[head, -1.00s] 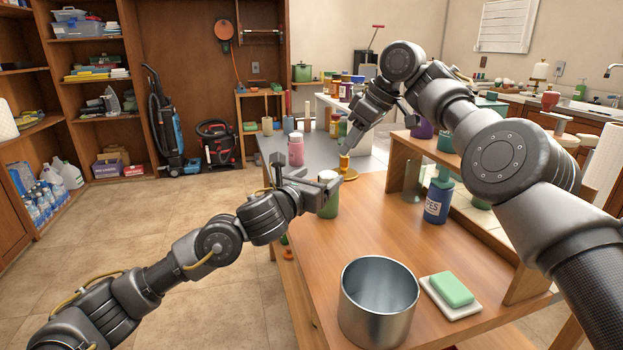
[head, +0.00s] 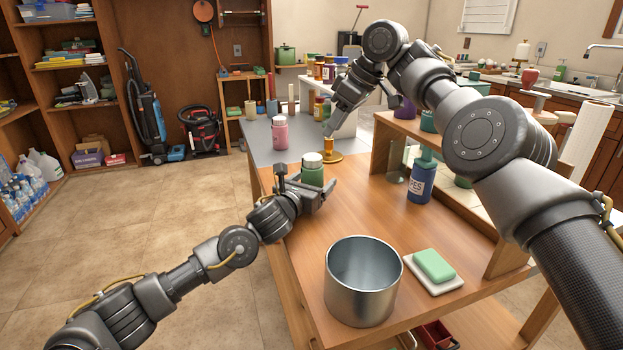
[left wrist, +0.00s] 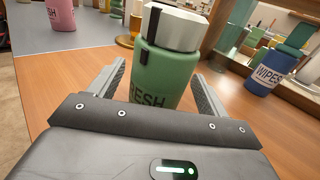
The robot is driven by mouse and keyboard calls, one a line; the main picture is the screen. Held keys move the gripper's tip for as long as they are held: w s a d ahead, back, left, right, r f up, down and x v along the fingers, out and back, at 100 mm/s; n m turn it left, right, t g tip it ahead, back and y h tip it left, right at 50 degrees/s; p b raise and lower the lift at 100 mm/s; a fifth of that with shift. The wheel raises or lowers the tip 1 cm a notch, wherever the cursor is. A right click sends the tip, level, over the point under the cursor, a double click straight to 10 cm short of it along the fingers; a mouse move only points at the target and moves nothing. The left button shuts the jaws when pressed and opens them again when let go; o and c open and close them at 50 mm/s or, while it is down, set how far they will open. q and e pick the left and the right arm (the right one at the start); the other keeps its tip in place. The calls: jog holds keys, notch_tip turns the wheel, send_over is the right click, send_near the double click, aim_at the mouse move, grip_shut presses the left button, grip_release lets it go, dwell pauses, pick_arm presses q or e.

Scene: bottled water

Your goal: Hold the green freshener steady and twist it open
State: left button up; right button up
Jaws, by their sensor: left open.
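The green freshener (head: 313,168) is a green bottle with a white cap, upright on the wooden table (head: 290,250). My left gripper (head: 308,188) is open at the freshener's body, low over the table. In the left wrist view the freshener (left wrist: 165,75) stands between the two spread fingers, its white cap (left wrist: 172,27) above them. A narrow gap shows at the right finger; contact on the left is unclear. My right gripper (head: 331,127) points down beyond the freshener, close above a brass holder (head: 328,157). Its fingers are too small to read.
A pink bottle (head: 280,133) stands behind on the grey tabletop. A blue wipes bottle (head: 421,181) stands to the right by a wooden shelf (head: 383,150). A metal pot (head: 363,285) and a green soap on a dish (head: 435,267) are in front. The table between is clear.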

pick_arm(q)
jog(key=shift+x, duration=1)
jog(key=shift+c, duration=0.5)
jog(key=c, duration=1)
jog(key=shift+c, duration=0.2)
jog(key=o, duration=0.4)
jog(key=shift+c, duration=1.4)
